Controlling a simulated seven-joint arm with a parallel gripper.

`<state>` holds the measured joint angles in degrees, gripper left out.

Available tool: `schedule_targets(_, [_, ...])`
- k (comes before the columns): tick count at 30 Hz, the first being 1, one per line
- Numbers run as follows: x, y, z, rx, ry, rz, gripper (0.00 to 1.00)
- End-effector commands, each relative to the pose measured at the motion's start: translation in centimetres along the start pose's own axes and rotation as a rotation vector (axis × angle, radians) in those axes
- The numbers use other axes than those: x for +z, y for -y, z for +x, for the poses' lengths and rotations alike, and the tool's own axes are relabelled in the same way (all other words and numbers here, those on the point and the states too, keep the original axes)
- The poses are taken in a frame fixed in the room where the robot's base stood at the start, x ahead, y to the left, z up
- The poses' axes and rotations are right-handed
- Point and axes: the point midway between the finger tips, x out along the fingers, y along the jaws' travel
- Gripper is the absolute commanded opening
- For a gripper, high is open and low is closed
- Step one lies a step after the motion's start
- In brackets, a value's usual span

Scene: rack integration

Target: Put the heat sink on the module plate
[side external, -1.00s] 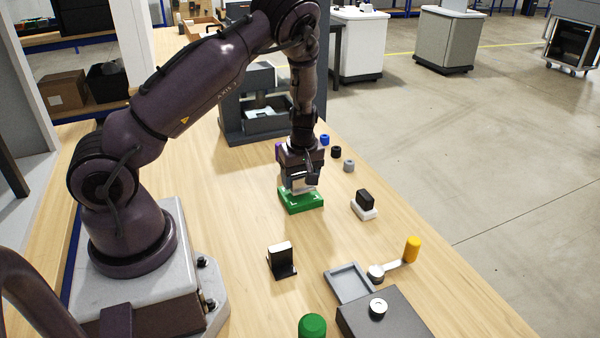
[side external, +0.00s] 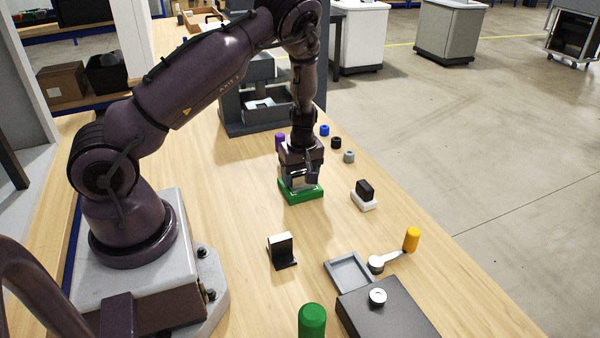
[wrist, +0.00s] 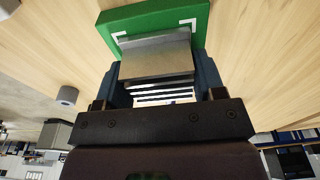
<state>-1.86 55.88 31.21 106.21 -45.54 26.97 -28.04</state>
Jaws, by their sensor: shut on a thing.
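The module plate is a green block (side external: 302,194) on the wooden table, with white corner marks that show in the wrist view (wrist: 130,25). My gripper (side external: 301,180) is directly over it, pointing down. In the wrist view my gripper (wrist: 160,76) is shut on the heat sink (wrist: 158,56), a silver block with fins, with one finger at each side. The heat sink overlaps the green plate between the white marks. It is at or just above the plate's top; I cannot tell whether they touch. In the side view my gripper mostly hides the heat sink.
A black block on a white base (side external: 364,195) stands right of the plate. A black bracket (side external: 282,250), grey tray (side external: 348,270) and dark box (side external: 385,312) are nearer the camera. Small cylinders, one grey (side external: 349,157), and a grey machine (side external: 255,105) stand behind.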

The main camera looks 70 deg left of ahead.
Motion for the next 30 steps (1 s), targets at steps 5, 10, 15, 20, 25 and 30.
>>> schedule_targets(5, [0.0, 0.0, 0.0, 0.001, 0.0, 0.0, 0.93])
schedule_targets(10, [0.0, 0.0, 0.0, 0.001, 0.0, 0.0, 0.93])
schedule_targets(15, [0.0, -0.1, -0.4, 0.002, 0.0, 0.001, 0.93])
schedule_targets(20, [0.0, -0.1, -2.7, 0.005, 0.0, 0.001, 0.93])
schedule_targets(25, [0.1, -0.1, -6.6, 0.006, -0.001, 0.003, 0.93])
schedule_targets(30, [0.0, -0.1, -10.1, 0.006, 0.0, 0.002, 0.93])
